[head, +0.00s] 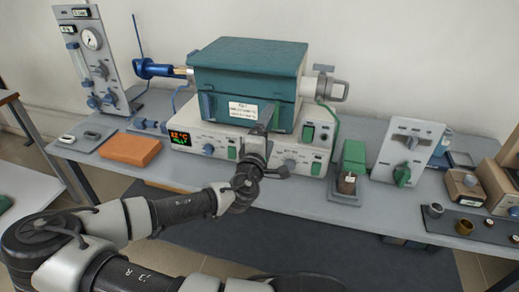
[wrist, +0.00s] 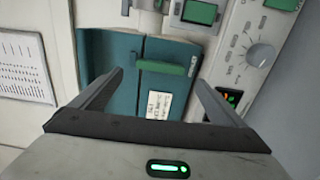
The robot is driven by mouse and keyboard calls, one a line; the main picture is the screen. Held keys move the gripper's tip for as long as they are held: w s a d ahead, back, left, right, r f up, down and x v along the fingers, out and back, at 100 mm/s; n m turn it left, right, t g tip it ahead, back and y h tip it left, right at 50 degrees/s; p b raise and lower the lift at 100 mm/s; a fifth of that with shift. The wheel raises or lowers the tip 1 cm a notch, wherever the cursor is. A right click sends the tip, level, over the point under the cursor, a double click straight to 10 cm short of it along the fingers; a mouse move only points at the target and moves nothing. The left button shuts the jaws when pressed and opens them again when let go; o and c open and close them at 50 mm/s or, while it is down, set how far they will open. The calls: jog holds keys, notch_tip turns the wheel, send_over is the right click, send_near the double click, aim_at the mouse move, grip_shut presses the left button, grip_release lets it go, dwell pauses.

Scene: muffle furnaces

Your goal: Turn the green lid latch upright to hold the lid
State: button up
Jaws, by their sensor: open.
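The green lid latch (wrist: 165,67) is a slim bar on the teal furnace front in the wrist view. It lies nearly across that turned picture, along the furnace's up-down direction. Its left end reaches the seam between the lid (wrist: 108,55) and the body. My gripper (wrist: 159,78) is open and empty, facing the furnace front. The latch shows between its two fingers; whether they touch it I cannot tell.
Below the furnace is a control panel (head: 222,150) with knobs, green switches and a lit display (head: 180,138). An orange block (head: 130,149) lies to the left. A green-topped device (head: 353,160) and a sloped panel (head: 408,150) stand to the right.

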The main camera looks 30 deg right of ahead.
jog(key=p+v, duration=0.7)
jog(key=v, duration=0.4)
jog(key=shift+s+p, duration=0.15)
jog(key=shift+p, duration=0.15)
